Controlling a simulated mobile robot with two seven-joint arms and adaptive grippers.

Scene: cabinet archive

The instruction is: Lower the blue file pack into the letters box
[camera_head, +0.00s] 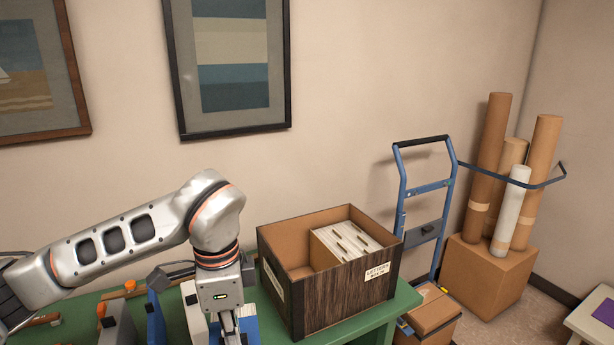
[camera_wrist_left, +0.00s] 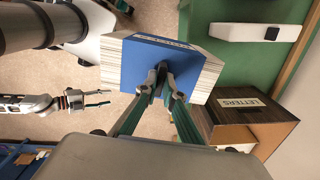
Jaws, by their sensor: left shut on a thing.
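The letters box (camera_head: 292,307) is an open-topped, dark wood-grain box with a LETTERS label, standing on the green table. White files fill its right part, and its left part is empty. In the left wrist view the box (camera_wrist_left: 232,125) is at the right. My left gripper (camera_wrist_left: 163,82) is shut on the blue file pack (camera_wrist_left: 140,62), a block of white pages with a blue cover. In the head view this gripper (camera_head: 234,335) points down, left of the box, and partly hides the pack (camera_head: 250,328). My right gripper (camera_wrist_left: 97,98) appears small at the wrist view's left.
The green table (camera_head: 385,312) has bare room right of the box. Grey and blue upright items (camera_head: 118,322) stand left of my left gripper. A blue hand truck (camera_head: 427,190), cartons (camera_head: 490,275) and tall tubes (camera_head: 490,150) stand at the right.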

